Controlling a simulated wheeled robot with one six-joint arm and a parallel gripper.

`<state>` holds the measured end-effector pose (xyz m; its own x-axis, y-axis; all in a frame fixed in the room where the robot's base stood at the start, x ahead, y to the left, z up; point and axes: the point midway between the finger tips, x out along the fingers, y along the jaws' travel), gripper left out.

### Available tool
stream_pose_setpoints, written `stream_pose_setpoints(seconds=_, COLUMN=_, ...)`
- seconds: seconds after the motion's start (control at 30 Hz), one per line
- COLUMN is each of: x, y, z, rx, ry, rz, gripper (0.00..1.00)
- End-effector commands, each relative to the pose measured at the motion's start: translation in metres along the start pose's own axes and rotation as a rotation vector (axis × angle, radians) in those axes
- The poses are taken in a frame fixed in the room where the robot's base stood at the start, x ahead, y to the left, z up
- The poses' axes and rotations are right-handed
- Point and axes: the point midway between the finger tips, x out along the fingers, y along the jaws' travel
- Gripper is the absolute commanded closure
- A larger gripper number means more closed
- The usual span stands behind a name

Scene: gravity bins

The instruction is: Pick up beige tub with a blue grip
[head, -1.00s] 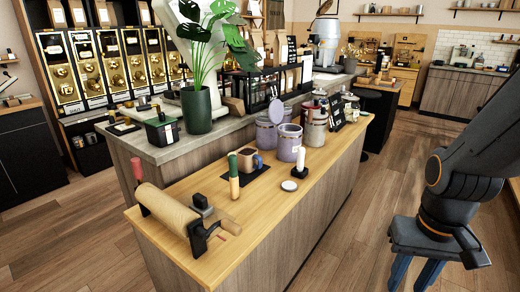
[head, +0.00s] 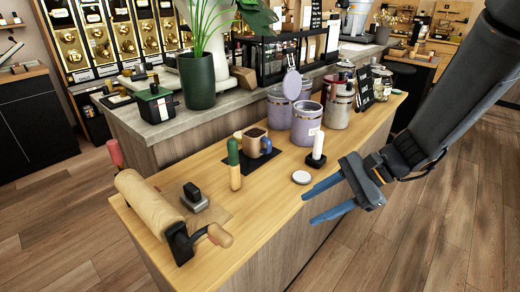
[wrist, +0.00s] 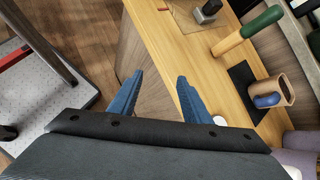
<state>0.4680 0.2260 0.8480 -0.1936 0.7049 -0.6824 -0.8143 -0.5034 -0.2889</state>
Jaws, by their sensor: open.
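The beige tub (head: 254,141) with a blue grip stands upright on a dark mat (head: 262,160) on the wooden counter. Its blue grip (head: 268,147) points right in the head view. In the wrist view the tub (wrist: 284,90) is at the right, with its blue grip (wrist: 267,100) turned toward the picture's lower left. My gripper (head: 308,207) is open and empty at the counter's front edge, apart from the tub and to its lower right in the head view. Its two blue fingers (wrist: 160,76) also show in the wrist view, nothing between them but counter side.
A paper roll (head: 150,204) lies at the counter's near end. The front counter strip is clear.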

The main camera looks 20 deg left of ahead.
Motion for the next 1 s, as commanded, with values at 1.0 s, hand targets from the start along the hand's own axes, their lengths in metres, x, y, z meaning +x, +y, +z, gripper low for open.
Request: stream_pose_setpoints(seconds=1.0, x=0.084, y=-0.267, z=-0.069, rx=0.61, ry=-0.601, rz=-0.742, gripper=0.56)
